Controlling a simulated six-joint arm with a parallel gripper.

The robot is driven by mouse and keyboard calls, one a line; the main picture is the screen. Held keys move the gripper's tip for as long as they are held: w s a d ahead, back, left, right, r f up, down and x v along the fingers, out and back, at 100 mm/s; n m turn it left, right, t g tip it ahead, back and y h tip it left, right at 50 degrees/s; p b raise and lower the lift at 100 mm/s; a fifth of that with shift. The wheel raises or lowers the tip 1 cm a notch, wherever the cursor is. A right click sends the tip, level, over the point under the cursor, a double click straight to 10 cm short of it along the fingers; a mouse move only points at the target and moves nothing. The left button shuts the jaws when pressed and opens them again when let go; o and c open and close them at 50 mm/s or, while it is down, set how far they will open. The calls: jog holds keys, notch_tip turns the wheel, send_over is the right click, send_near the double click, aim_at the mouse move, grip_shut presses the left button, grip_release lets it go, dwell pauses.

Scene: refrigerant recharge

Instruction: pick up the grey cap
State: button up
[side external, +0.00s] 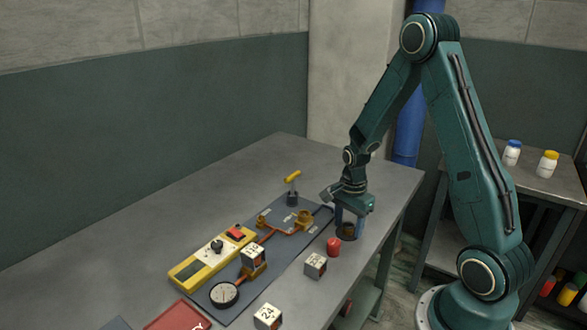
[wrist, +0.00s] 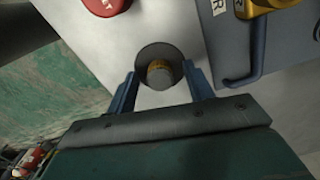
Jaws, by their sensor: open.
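The grey cap (wrist: 160,76) appears in the wrist view as a small round piece with a grey end and a brassy band, standing within a dark round rim (wrist: 148,52). In the side view a dark, brownish round piece (side external: 347,232) shows at the same spot near the table's right edge. My gripper (side external: 349,221) is above it, pointing down. In the wrist view the two blue fingers of my gripper (wrist: 158,88) are spread apart, one on each side of the cap. I cannot tell whether either finger touches it.
A red cap (side external: 333,246) stands close by; it also shows in the wrist view (wrist: 106,4). A dark board (side external: 290,240) with copper piping and a valve lies to the left. The table's back left is clear.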

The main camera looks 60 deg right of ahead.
aim_at(348, 224)
jog(key=c, duration=1)
jog(key=shift+r, duration=0.1)
notch_tip(348, 224, up, 20)
jog(key=shift+f, duration=0.1)
dwell(0.7)
